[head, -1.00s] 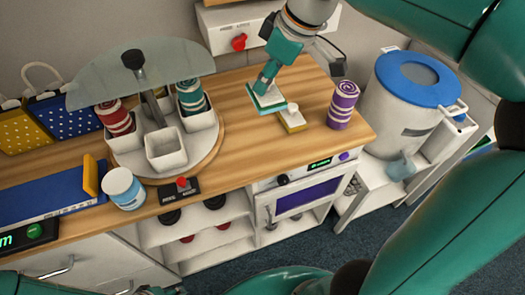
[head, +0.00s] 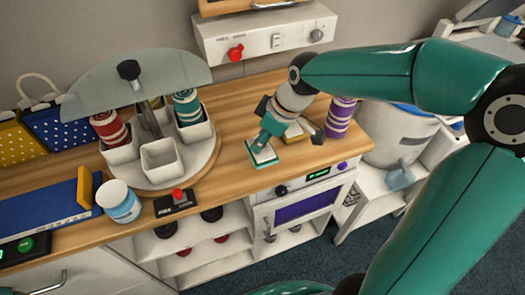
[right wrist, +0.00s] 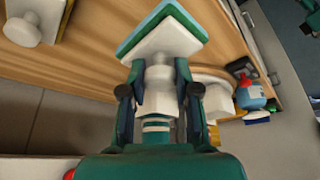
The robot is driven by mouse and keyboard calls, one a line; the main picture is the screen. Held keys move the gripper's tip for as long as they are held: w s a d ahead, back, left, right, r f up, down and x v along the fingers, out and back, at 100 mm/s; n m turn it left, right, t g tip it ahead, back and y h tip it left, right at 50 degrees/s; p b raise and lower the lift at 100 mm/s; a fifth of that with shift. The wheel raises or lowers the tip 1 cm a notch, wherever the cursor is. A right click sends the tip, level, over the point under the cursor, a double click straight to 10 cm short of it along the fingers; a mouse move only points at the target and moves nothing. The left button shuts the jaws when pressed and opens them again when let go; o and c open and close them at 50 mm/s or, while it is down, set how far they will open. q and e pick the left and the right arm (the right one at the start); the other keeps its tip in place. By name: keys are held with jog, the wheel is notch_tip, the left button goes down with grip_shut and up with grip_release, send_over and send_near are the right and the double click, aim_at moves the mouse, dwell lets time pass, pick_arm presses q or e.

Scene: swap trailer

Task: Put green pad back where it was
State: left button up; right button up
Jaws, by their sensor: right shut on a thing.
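The green pad (head: 264,157) is a square block with a white layer and a white knob. My right gripper (head: 262,141) is shut on its knob. In the right wrist view the pad (right wrist: 160,32) is just beyond the fingers (right wrist: 155,88), with its green face turned away. In the head view the pad is low over the wooden counter (head: 236,185), near its front edge; I cannot tell whether it touches. A yellow pad (head: 295,134) with a white knob lies behind and to the right, partly hidden by my gripper. My left gripper is out of view.
A purple striped roll (head: 340,116) stands to the right. A carousel (head: 160,186) with white cups, some holding striped rolls, stands to the left. A black box with a red button (head: 177,200) and a white jar (head: 119,202) are near the front edge.

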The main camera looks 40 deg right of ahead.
aim_at(264, 149)
notch_tip(264, 149, down, 5)
jog(key=shift+r, duration=0.1)
jog(key=o, duration=1)
jog(key=v, duration=1.2)
jog(key=shift+a, duration=0.1)
